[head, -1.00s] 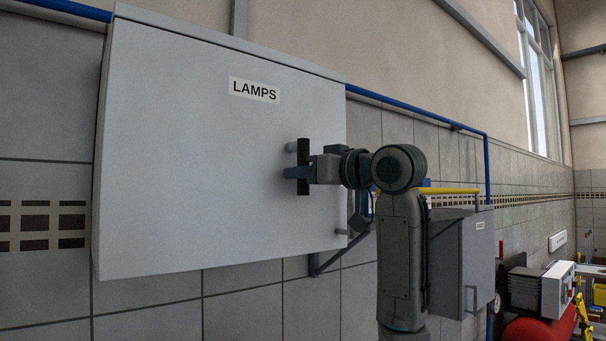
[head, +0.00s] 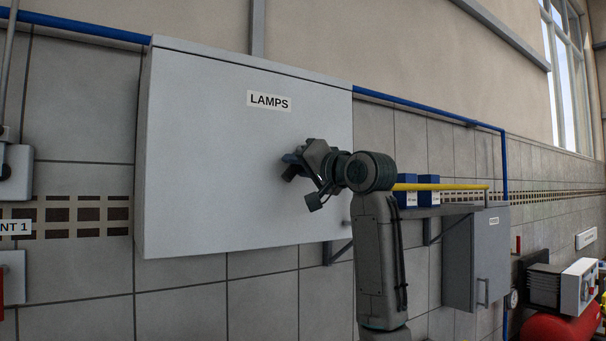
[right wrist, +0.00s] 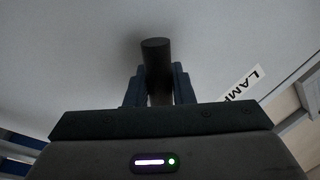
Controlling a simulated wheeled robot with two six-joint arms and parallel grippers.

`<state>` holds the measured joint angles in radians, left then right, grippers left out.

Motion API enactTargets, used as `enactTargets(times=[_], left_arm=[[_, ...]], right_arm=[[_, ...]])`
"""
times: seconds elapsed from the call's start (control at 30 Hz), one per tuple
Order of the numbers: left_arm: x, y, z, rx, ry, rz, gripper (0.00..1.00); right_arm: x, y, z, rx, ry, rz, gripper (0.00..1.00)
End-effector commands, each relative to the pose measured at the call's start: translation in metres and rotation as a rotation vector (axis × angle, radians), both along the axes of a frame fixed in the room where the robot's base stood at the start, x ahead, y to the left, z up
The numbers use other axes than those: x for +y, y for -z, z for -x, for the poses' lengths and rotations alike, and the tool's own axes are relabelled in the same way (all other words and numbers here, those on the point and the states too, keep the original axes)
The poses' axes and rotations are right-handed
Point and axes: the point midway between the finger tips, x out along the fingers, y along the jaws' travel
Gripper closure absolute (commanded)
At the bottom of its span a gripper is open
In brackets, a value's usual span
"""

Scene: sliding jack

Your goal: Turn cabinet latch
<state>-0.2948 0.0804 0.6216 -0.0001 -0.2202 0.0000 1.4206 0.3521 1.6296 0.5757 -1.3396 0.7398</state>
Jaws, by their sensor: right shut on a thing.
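The grey wall cabinet (head: 215,165) labelled LAMPS (head: 269,101) has its door shut. My right gripper (head: 291,168) is at the right part of the door and rolled over at a slant. In the right wrist view its blue fingers (right wrist: 158,88) stand on both sides of the dark latch handle (right wrist: 156,60) and are shut on it. In the head view the gripper hides most of the latch, so its exact angle is hard to tell there. My left gripper is not in view.
A yellow pipe (head: 440,187) and blue boxes (head: 418,191) on a shelf lie right of my arm. A smaller grey cabinet (head: 478,258) hangs beyond. A red tank (head: 556,327) stands at lower right. Grey boxes (head: 14,172) are on the wall at left.

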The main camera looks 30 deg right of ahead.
Motion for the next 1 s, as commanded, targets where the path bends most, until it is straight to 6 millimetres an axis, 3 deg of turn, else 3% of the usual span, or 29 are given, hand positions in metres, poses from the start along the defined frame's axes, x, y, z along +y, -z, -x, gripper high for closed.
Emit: enactTargets(times=[0.17, 0.5, 1.0], left_arm=[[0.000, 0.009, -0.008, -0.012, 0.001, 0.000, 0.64], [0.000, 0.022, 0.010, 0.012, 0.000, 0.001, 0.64], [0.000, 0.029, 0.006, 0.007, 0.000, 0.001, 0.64]], right_arm=[[0.006, -0.006, 0.001, 0.008, 0.001, -0.165, 1.00], [0.013, -0.019, 0.002, 0.032, 0.002, -0.449, 1.00], [0.015, -0.030, 0.002, 0.051, 0.001, -0.649, 1.00]])
